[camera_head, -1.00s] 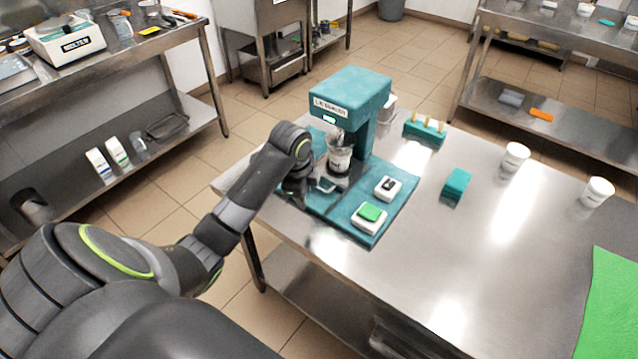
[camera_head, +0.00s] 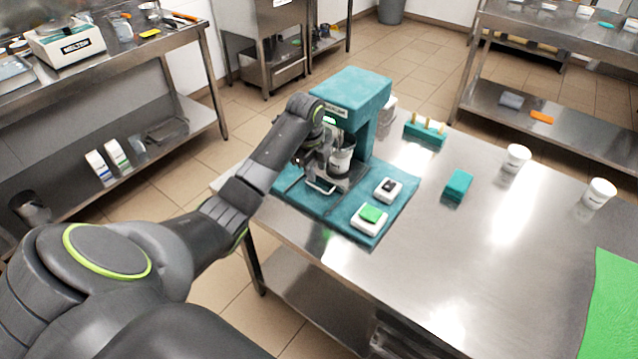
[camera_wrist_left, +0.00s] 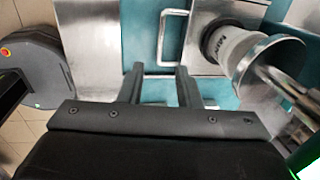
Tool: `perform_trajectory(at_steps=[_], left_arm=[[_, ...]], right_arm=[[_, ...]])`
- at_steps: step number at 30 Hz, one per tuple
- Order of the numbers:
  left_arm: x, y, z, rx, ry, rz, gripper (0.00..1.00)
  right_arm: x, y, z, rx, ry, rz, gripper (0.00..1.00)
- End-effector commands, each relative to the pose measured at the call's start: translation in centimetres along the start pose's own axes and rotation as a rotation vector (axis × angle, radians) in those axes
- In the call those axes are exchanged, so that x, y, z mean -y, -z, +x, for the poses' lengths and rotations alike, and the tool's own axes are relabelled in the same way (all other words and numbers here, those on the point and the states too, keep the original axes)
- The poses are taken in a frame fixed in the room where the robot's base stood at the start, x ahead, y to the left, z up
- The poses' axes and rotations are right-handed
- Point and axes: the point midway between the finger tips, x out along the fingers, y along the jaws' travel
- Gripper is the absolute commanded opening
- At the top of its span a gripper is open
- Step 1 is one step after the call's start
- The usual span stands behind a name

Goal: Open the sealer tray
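The teal sealer (camera_head: 355,98) stands on a teal base plate (camera_head: 335,212) at the table's left end. Its metal tray (camera_wrist_left: 200,20) has a U-shaped handle (camera_head: 320,188) on its front-left side. The handle also shows in the left wrist view (camera_wrist_left: 163,36). A white cup (camera_head: 341,160) sits upright in the tray, below the sealer's metal head. My left gripper (camera_head: 306,168) is just above and beside the handle. In the left wrist view its two fingers (camera_wrist_left: 160,72) are apart, pointing at the handle's near end, with nothing held between them. My right gripper is out of view.
A green-button box (camera_head: 370,216) and a switch box (camera_head: 388,189) stand on the base plate. A teal block (camera_head: 457,185), a teal rack (camera_head: 425,130) and two white cups (camera_head: 516,158) are to the right. The table's front middle is clear.

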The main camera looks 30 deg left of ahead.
Motion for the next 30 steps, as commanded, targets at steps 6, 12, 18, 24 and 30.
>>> perform_trajectory(at_steps=[6,12,18,24,30], left_arm=[[-0.1,0.1,4.5,-0.002,-0.004,-0.001,0.31],[0.0,0.0,6.6,-0.001,-0.001,-0.001,0.31],[0.0,0.1,7.3,0.000,0.000,0.000,0.31],[0.0,0.1,7.3,0.000,0.001,0.000,0.31],[0.0,0.0,7.2,0.000,0.001,0.000,0.06]], right_arm=[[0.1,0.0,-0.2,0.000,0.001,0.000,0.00],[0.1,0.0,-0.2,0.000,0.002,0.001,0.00],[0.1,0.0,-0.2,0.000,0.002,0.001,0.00],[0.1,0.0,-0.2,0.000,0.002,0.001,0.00],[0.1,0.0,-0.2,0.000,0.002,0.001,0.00]])
